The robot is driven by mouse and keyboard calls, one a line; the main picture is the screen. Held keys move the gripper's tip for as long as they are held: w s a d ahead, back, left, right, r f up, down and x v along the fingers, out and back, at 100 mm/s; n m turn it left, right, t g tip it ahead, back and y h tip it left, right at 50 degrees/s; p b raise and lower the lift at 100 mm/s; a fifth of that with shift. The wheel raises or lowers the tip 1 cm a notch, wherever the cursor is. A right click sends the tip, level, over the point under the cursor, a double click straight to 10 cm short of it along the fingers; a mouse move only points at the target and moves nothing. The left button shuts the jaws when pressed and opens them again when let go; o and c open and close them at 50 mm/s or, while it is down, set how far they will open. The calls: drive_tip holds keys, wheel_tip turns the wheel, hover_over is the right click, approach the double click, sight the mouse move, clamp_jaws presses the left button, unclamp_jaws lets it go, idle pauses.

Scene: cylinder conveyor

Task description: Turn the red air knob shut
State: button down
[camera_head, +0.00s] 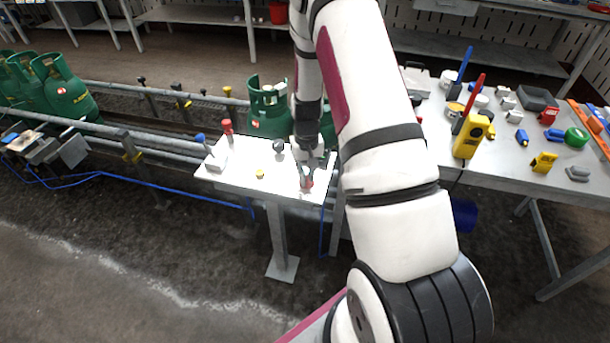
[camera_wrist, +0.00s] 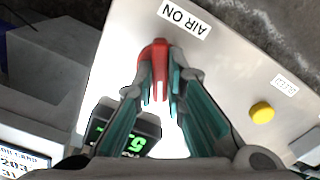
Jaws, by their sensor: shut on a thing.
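The red air knob (camera_wrist: 156,58) stands on a pale panel (camera_wrist: 120,40), beside a label that reads AIR ON. My gripper (camera_wrist: 160,82) is shut on the red air knob, its teal-padded fingers closing around it from both sides. The fingers hide part of the knob. In the head view, my gripper (camera_head: 307,174) reaches down to the right front part of the white panel table (camera_head: 238,182), and only a little red of the knob shows there.
A yellow button (camera_wrist: 262,112) and a display with green digits (camera_wrist: 135,143) are near the knob. A red-topped post (camera_head: 227,127) and a blue-topped one (camera_head: 201,138) stand at the panel's left. Green cylinders (camera_head: 70,95) stand along the conveyor. A cluttered bench (camera_head: 510,165) is at right.

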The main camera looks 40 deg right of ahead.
sight(307, 176)
drive_tip(key=m+b, duration=0.1)
drive_tip(key=m, duration=0.4)
drive_tip(key=shift+b, duration=0.3)
drive_tip(key=shift+m, duration=0.4)
drive_tip(key=c, duration=1.6)
unclamp_jaws()
drive_tip(key=shift+c, duration=0.2)
drive_tip(key=shift+r, duration=0.15)
wheel_tip(307, 176, up, 12)
